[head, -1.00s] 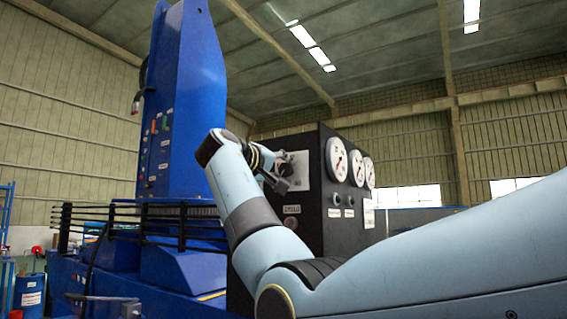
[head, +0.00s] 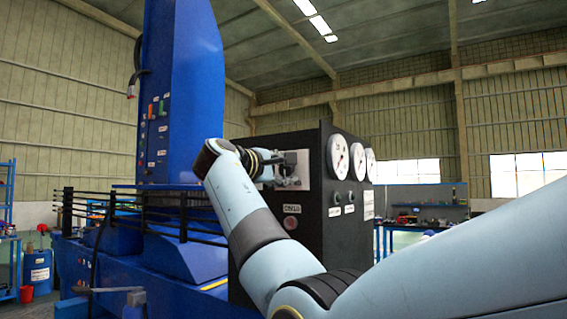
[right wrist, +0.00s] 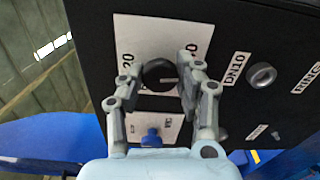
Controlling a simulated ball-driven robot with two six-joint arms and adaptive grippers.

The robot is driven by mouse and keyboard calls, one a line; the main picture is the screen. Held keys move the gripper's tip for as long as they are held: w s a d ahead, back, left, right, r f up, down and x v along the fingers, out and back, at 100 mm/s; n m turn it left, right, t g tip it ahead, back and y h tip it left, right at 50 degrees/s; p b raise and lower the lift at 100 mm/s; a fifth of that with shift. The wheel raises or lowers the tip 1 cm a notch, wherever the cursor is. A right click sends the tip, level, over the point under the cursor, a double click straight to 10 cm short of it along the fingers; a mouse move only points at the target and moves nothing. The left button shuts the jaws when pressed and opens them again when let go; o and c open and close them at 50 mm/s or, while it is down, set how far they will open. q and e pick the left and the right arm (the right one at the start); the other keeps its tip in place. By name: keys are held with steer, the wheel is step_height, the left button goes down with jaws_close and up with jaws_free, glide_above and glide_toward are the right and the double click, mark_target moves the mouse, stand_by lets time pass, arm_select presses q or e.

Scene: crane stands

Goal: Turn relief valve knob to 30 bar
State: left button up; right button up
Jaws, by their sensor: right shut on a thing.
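The relief valve knob (right wrist: 158,75) is a round black knob on a white scale plate (right wrist: 143,35) with printed numbers, on a black panel. In the right wrist view my right gripper (right wrist: 160,68) has one finger on each side of the knob and is shut on it. The knob's pointer and exact setting cannot be read. In the head view my right gripper (head: 281,166) is at the white plate (head: 303,166) on the black cabinet's left face and hides the knob. My left gripper is not in view.
The black cabinet (head: 262,210) carries several round gauges (head: 338,155) on its right face. A blue machine column (head: 185,95) and black railings (head: 130,215) stand to the left. A blue knob (right wrist: 151,138) and a grey round knob (right wrist: 262,75) are near my gripper.

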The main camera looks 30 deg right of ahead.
steer(key=shift+f+n, duration=0.15)
steer(key=shift+n, duration=0.15)
steer(key=o, duration=1.2)
steer(key=v, duration=0.7)
steer(key=shift+a, duration=0.25)
